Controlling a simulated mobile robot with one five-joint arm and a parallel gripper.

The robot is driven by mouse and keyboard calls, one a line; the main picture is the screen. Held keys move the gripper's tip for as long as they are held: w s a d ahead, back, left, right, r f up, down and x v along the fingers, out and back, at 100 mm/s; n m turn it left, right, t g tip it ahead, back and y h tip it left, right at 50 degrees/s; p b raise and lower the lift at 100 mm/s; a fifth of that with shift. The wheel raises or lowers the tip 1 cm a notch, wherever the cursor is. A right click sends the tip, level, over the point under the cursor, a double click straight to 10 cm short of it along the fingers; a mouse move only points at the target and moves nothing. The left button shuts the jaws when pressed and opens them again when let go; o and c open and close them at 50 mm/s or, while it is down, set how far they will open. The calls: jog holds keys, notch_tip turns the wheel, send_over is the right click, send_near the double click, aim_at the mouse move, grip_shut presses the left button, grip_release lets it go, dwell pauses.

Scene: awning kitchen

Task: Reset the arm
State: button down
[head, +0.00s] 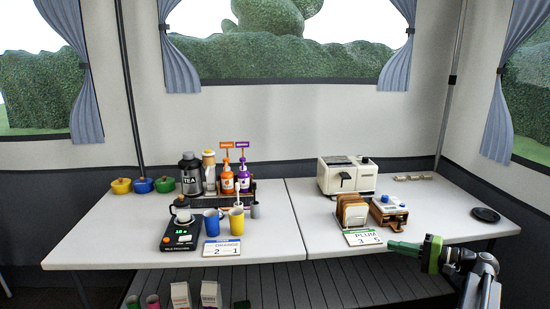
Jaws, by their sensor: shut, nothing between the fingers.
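My gripper (405,248) is at the lower right in the head view. Its green fingers are shut with nothing between them. They point left, at the front edge of the right table (310,222), close to the PLUM sign (364,237). My arm comes up from the bottom right corner behind the gripper. I cannot tell from this one view whether the fingertips are over the table or just in front of it.
On the right table stand a toast rack (351,210), a blue-topped device (389,211), a cream machine (346,175) and a black disc (485,214). The left table holds a scale (180,241), a blue mug (213,222), a yellow mug (236,222) and bottles. Cartons (181,295) stand below.

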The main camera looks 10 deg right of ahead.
jog(key=w+a+f+n+g, duration=0.2)
jog(key=a+g, duration=0.1)
jog(key=a, duration=0.7)
jog(key=w+a+f+n+g+y, duration=0.1)
jog(key=w+a+f+g, duration=0.15)
jog(key=a, duration=0.65)
jog(key=w+a+f+n+g, duration=0.2)
jog(key=a+f, duration=0.1)
jog(key=a, duration=0.7)
jog(key=s+a+f+n+g+h, duration=0.35)
jog(key=s+a+f, duration=0.2)
jog(key=a, duration=0.25)
jog(key=s+a+f+n+g+h, duration=0.2)
jog(key=s+a+f+h, duration=0.3)
jog(key=a, duration=0.3)
jog(key=d+h+p, duration=0.2)
jog(key=d+h, duration=0.1)
jog(key=d, duration=0.5)
notch_tip(320, 180, up, 22)
jog(key=p, duration=2.3)
jog(key=shift+a+r+m+t, duration=0.15)
jog(key=shift+r+m+t, duration=0.1)
jog(key=shift+m+t, duration=0.1)
jog(key=shift+w, duration=0.1)
